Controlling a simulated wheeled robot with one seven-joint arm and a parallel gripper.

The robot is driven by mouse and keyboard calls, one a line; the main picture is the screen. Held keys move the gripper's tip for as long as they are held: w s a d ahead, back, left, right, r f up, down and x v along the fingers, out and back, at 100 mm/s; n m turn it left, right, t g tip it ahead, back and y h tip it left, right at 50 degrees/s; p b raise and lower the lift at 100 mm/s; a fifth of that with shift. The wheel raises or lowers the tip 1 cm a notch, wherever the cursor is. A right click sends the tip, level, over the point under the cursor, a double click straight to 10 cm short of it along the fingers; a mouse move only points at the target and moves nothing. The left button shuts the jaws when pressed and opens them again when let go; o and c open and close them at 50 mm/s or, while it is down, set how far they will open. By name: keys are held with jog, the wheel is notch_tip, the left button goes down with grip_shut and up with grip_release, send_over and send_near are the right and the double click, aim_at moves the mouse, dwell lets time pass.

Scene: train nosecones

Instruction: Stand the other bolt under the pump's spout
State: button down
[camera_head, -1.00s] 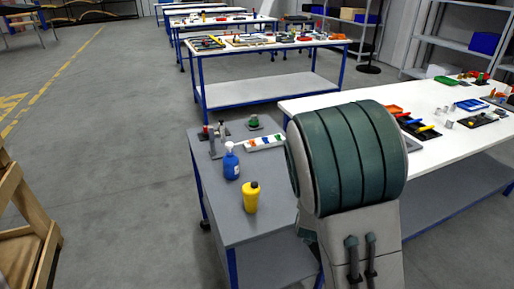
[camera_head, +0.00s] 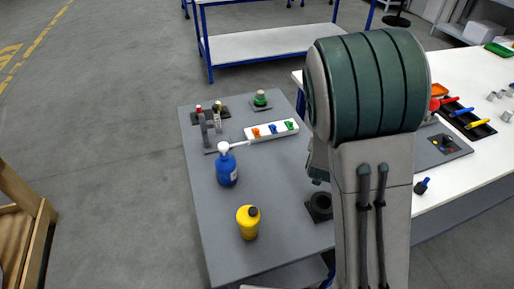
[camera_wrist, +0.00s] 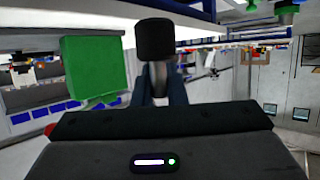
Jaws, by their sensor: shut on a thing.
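The pump bottle (camera_head: 227,172) is blue with a white head and stands upright on the grey table. Its thin white spout (camera_head: 243,143) points right in the head view. In the wrist view my gripper (camera_wrist: 161,92) is shut on a bolt with a black cylindrical head (camera_wrist: 156,39) and a grey metal shank (camera_wrist: 157,73). The fingers hide the lower shank. In the head view my arm hides the gripper and the held bolt. I cannot make out another bolt for certain.
On the grey table (camera_head: 275,250) stand a yellow bottle (camera_head: 248,222), a black square holder (camera_head: 320,207), a white strip with coloured clips (camera_head: 272,131), a grey fixture (camera_head: 206,133) and a green-topped piece (camera_head: 261,98). The white table (camera_head: 455,185) adjoins on the right. Grey surface around the pump is mostly clear.

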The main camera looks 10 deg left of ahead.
jog(key=w+a+r+n+y+p, duration=0.1)
jog(key=w+a+r+n+y, duration=0.15)
jog(key=a+n+y, duration=0.4)
jog(key=s+a+f+n+g+y, duration=0.1)
jog(key=s+a+f+n+y, duration=0.1)
jog(key=a, duration=0.4)
jog(key=s+a+f+n+g+y+p, duration=0.1)
jog(key=s+a+f+n+y, duration=0.1)
jog(key=a, duration=0.4)
jog(key=s+a+f+n+g+y+p, duration=0.1)
jog(key=s+a+f+n+y, duration=0.1)
jog(key=a, duration=0.5)
jog(key=shift+f+g+y, duration=0.4)
jog(key=shift+f+y, duration=0.15)
jog(key=shift+f, duration=0.3)
jog(key=shift+f+p, duration=0.6)
jog(key=shift+f, duration=1.45)
jog(key=shift+f, duration=0.1)
jog(key=shift+f+b, duration=0.1)
jog(key=shift+b, duration=0.2)
jog(key=c, duration=1.5)
grip_release()
jog(key=shift+o, duration=0.2)
